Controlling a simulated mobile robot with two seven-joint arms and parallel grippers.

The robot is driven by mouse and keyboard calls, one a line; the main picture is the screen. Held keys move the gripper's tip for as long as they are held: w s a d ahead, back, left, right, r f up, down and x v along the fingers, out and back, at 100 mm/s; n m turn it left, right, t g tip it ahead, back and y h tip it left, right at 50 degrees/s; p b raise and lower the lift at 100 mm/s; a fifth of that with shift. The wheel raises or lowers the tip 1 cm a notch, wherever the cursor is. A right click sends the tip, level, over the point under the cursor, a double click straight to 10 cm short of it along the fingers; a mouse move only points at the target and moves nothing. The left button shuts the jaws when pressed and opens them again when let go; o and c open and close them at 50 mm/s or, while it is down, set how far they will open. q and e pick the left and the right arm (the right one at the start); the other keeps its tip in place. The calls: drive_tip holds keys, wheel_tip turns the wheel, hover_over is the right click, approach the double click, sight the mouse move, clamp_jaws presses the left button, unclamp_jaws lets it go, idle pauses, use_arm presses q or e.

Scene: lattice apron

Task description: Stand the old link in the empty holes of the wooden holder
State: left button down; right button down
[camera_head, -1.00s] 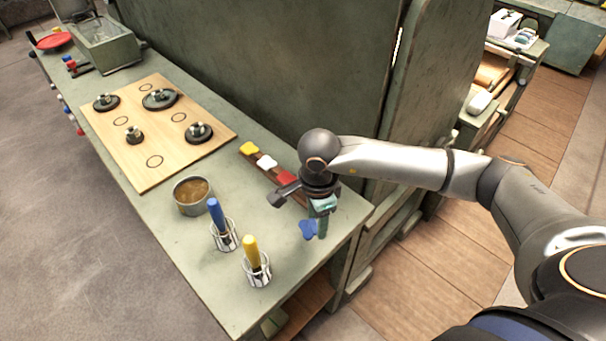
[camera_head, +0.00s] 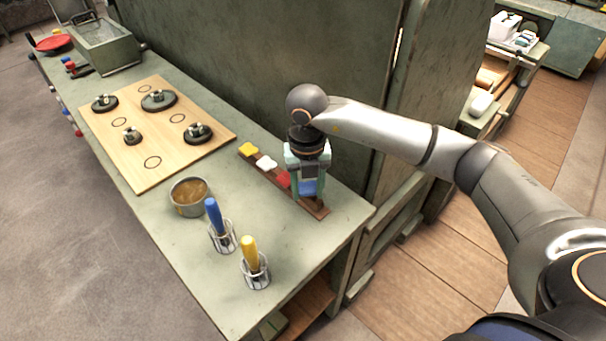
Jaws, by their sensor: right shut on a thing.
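The wooden holder (camera_head: 319,209) is a narrow dark brown strip on the green bench near the right end. A yellow link (camera_head: 249,149), a white link (camera_head: 266,162) and a red link (camera_head: 284,179) stand in it in a row. My right gripper (camera_head: 308,188) points down over the holder's near end, beyond the red link. It is shut on a blue link (camera_head: 308,187), mostly hidden between the fingers. I cannot tell whether the blue link touches the holder or enters its holes. My left gripper is not in view.
A tan board (camera_head: 183,152) with dark round parts lies to the left. A metal tin (camera_head: 189,198), a blue-handled tool (camera_head: 214,217) and a yellow-handled tool (camera_head: 249,252) in wire cups stand in front of the holder. A tall green panel (camera_head: 270,75) rises behind.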

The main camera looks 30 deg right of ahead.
sight(303, 187)
drive_tip(key=m, duration=0.2)
drive_tip(key=w+r+m, duration=0.1)
drive_tip(key=m, duration=0.2)
drive_tip(key=shift+w+r, duration=0.1)
drive_tip(key=shift+w, duration=0.1)
drive_tip(key=m, duration=0.3)
drive_tip(key=w+r+m, duration=0.1)
drive_tip(key=m, duration=0.1)
drive_tip(key=shift+b, duration=0.35)
drive_tip(key=shift+f+b, duration=1.3)
drive_tip(key=shift+f, duration=0.55)
drive_tip(key=shift+f+b, duration=0.25)
drive_tip(key=shift+b, duration=0.2)
drive_tip(key=shift+f, duration=0.2)
drive_tip(key=shift+f, duration=0.45)
